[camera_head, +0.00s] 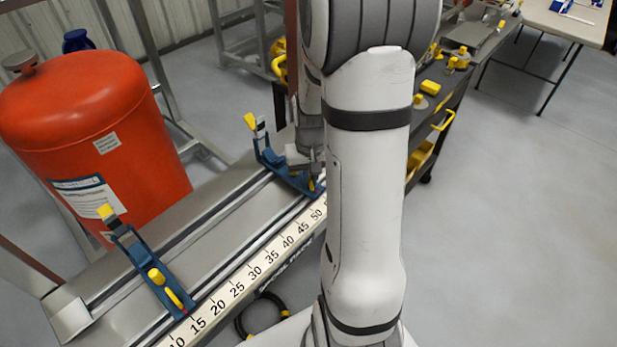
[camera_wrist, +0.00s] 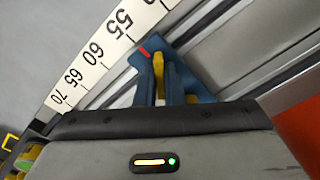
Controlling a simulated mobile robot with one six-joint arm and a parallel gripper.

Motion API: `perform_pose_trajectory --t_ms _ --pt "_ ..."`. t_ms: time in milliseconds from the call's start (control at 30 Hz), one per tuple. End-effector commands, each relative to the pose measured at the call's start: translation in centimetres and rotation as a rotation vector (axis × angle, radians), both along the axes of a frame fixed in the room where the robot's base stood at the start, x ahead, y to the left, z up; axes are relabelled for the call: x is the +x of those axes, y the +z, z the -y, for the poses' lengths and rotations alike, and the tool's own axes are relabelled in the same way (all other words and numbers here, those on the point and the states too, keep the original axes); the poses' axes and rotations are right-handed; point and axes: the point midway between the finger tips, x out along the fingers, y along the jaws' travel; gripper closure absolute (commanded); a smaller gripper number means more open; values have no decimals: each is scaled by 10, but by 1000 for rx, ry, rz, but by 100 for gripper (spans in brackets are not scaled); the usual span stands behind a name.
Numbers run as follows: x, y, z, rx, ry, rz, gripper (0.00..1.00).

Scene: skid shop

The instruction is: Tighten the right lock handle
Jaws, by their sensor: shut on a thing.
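The right stop (camera_head: 270,158) is a blue bracket across the rail, with a yellow tip at its raised back end. My gripper (camera_head: 303,160) is down at its front end and is shut there. In the wrist view the blue bracket (camera_wrist: 198,72) shows past my gripper's body, with its red pointer beside the scale. In the head view my arm and gripper mostly cover this handle.
The left stop (camera_head: 138,255) with its yellow handle (camera_head: 178,298) sits on the same rail. The numbered scale (camera_head: 262,268) runs along the front edge. A red tank (camera_head: 85,130) stands behind. A dark cart (camera_head: 445,90) with yellow parts is at right; open floor lies beyond.

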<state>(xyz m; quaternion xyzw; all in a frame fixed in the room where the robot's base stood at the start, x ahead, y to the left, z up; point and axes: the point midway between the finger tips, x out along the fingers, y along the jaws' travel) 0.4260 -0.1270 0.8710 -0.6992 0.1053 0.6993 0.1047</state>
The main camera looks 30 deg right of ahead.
Motion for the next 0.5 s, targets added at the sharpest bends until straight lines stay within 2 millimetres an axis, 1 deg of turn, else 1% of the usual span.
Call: perform_pose_trajectory --t_ms 233,333,500 --pt "-1 -1 0 2 234 -5 100" --pt "-1 -1 0 2 274 -5 100" --pt "-1 -1 0 2 278 -5 100"
